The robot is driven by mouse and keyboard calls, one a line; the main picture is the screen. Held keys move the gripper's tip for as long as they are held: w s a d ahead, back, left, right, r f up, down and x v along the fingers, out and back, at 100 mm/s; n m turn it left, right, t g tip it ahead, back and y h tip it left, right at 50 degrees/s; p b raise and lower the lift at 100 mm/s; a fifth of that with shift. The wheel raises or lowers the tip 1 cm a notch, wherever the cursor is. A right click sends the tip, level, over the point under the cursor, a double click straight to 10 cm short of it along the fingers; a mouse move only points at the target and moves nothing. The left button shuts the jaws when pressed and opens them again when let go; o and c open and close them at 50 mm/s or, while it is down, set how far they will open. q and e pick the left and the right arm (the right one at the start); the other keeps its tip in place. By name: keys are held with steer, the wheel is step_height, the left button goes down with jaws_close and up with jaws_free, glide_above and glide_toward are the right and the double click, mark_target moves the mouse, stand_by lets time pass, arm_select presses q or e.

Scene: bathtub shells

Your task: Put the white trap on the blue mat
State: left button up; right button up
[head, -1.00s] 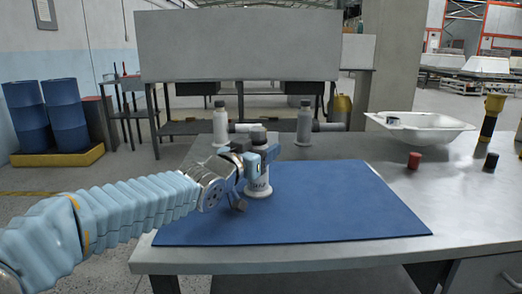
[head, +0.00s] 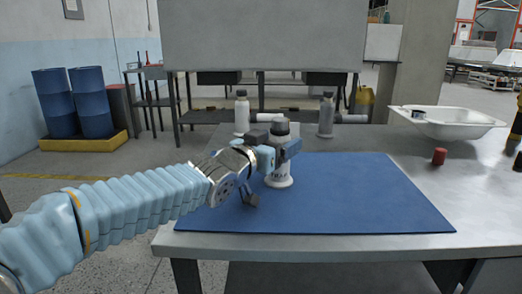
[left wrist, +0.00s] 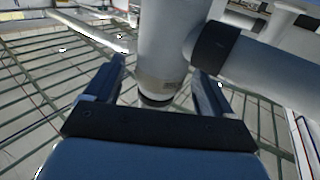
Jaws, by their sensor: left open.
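The white trap (head: 280,181) stands upright on the left part of the blue mat (head: 360,205), its black cap on top. My left gripper (head: 284,150) is at its upper body and hides part of it. In the left wrist view the trap (left wrist: 165,45) is between the two open fingers of the left gripper (left wrist: 157,75). Its side pipe with a dark ring runs off to the right there. I cannot tell whether a finger touches it.
Behind the mat stand a pale trap (head: 242,113) and a grey trap (head: 326,116), each with a side pipe. A white basin (head: 450,123) and a red cylinder (head: 439,157) are at the right. The mat's right part is bare.

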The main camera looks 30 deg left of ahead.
arm_select(q)
steer(key=s, duration=0.9)
steer(key=shift+a, duration=0.15)
